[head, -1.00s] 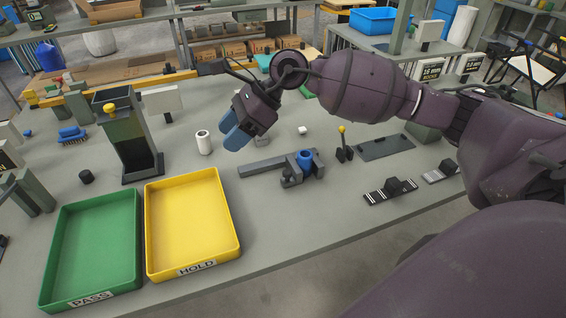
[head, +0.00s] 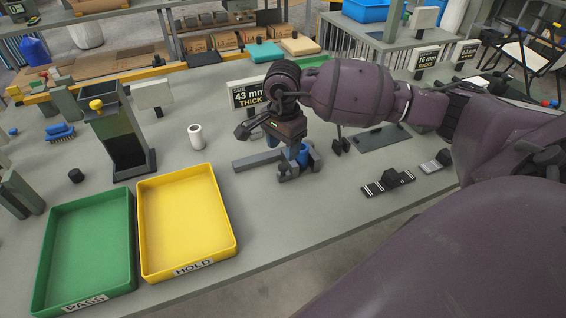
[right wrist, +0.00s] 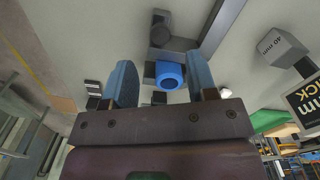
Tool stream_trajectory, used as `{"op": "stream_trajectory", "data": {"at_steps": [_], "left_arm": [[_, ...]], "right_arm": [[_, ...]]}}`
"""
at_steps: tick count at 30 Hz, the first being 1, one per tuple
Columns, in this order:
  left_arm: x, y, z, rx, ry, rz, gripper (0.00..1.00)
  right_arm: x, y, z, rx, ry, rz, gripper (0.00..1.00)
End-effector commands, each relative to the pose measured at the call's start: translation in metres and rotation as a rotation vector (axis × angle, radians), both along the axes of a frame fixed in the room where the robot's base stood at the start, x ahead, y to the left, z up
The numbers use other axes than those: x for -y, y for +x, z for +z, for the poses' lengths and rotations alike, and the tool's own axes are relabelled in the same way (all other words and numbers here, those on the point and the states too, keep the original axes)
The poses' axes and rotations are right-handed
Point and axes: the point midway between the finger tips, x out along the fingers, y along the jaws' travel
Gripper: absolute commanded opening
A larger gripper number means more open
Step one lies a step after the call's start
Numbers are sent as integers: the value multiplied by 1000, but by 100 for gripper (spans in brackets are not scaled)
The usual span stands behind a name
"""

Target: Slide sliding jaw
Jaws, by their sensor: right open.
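The grey sliding-jaw gauge (head: 255,160) lies on the bench right of the yellow tray, its long bar pointing left. A blue round part (head: 303,154) is at its jaw end; it also shows in the right wrist view (right wrist: 171,76). There, a grey jaw piece with a dark round knob (right wrist: 160,33) lies beyond it. I cannot tell which jaw slides. My right gripper (head: 287,150) hangs just above the gauge. Its blue fingers are apart (right wrist: 163,82), with the blue part appearing between them. Contact cannot be made out. My left gripper is out of view.
The yellow HOLD tray (head: 236,250) and green PASS tray (head: 48,245) are at the left front. A dark upright stand (head: 120,135) and a white cylinder (head: 196,137) are behind them. A 43 mm sign (head: 247,94) is behind my wrist. Dark slotted blocks (head: 388,183) lie right.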

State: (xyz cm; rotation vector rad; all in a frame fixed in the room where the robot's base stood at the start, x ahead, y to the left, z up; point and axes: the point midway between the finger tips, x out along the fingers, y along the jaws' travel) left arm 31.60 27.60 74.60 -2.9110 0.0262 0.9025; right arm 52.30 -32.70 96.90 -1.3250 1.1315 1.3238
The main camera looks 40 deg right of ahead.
Motion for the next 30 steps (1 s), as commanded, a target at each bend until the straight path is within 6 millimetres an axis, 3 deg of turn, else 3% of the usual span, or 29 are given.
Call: {"op": "stream_trajectory", "data": {"at_steps": [3, 10, 24, 30], "left_arm": [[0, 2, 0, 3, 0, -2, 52], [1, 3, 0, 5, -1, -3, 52], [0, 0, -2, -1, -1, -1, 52], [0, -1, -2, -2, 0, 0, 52]], "right_arm": [[-1, -1, -23, -4, 2, -1, 52], [0, 0, -51, -2, 2, -2, 52], [0, 0, -61, 1, 1, 0, 52], [0, 0, -60, 2, 1, -1, 22]]}}
